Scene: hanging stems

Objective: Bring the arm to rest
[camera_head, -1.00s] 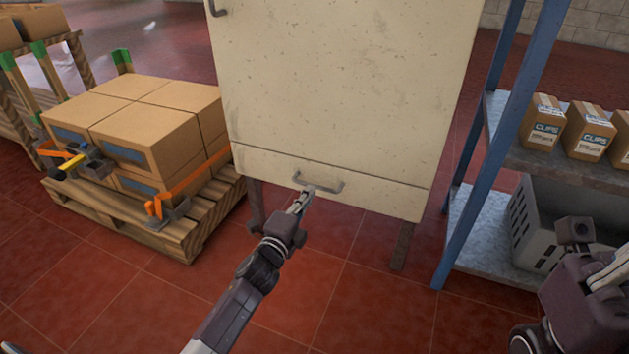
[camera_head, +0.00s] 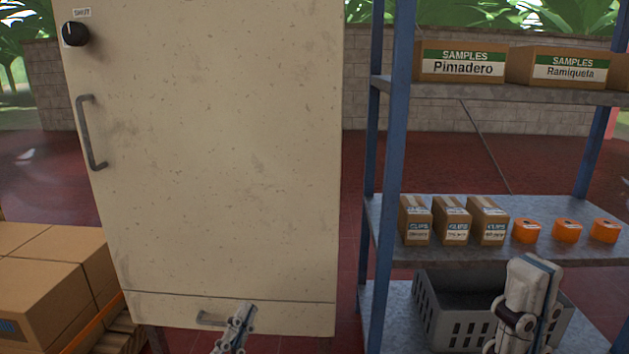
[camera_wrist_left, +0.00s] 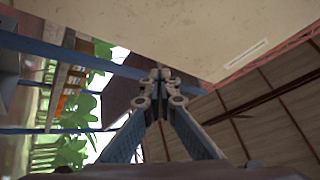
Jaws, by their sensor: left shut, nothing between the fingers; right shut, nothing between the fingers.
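My left gripper (camera_head: 244,312) is at the bottom of the head view, in front of the lower drawer of the cream cabinet (camera_head: 215,150). It appears just right of the drawer's handle (camera_head: 210,319); I cannot tell whether it touches. In the left wrist view its two fingers (camera_wrist_left: 157,78) meet at the tips with nothing between them. My right gripper (camera_head: 528,285) is at the lower right, shut and empty, in front of the grey crate (camera_head: 450,310). Its fingertips are hard to make out.
A blue-framed shelf (camera_head: 385,170) stands right of the cabinet, with small cartons (camera_head: 452,220), orange rolls (camera_head: 567,230) and sample boxes (camera_head: 460,65). Stacked brown boxes (camera_head: 40,290) are at the left. The cabinet has a "SHUT" knob (camera_head: 75,34) and a door handle (camera_head: 90,133).

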